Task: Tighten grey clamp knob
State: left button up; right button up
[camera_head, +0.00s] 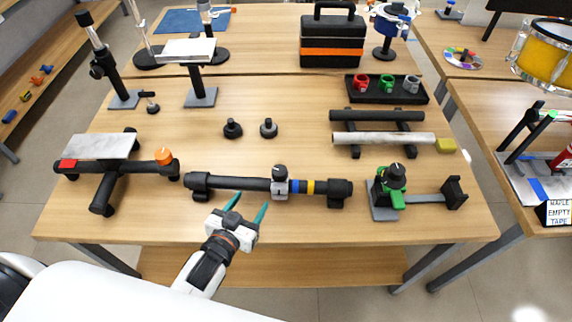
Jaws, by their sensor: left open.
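A grey clamp (280,187) sits around a black horizontal tube (235,183) near the front of the wooden table. Its dark knob (280,171) stands upright on top of the clamp. Blue and yellow bands circle the tube just right of the clamp. My left gripper (249,205) is open and empty at the table's front edge. Its two teal fingertips point towards the tube, in front and left of the clamp, apart from the knob. My right gripper is not in view.
A green clamp with a black knob (393,177) stands on the right. A T-shaped stand with an orange knob (163,157) is on the left. Two loose black knobs (268,129) lie behind the tube. A black tray (388,91) holds coloured clamps. Table between is clear.

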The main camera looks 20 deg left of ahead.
aim_at(283, 165)
pick_arm(q)
jog(key=w+d, duration=0.1)
jog(key=w, duration=0.3)
jog(key=w+d+r+t+h+p, duration=0.1)
jog(key=w+d, duration=0.1)
jog(key=w, duration=0.2)
jog(key=w+d+r+m+t+h+p, duration=0.1)
jog(key=w+d, duration=0.1)
jog(key=w, duration=0.2)
jog(key=shift+d+r, duration=0.15)
jog(key=shift+r, duration=0.1)
jog(key=c, duration=1)
jog(key=shift+h, duration=0.4)
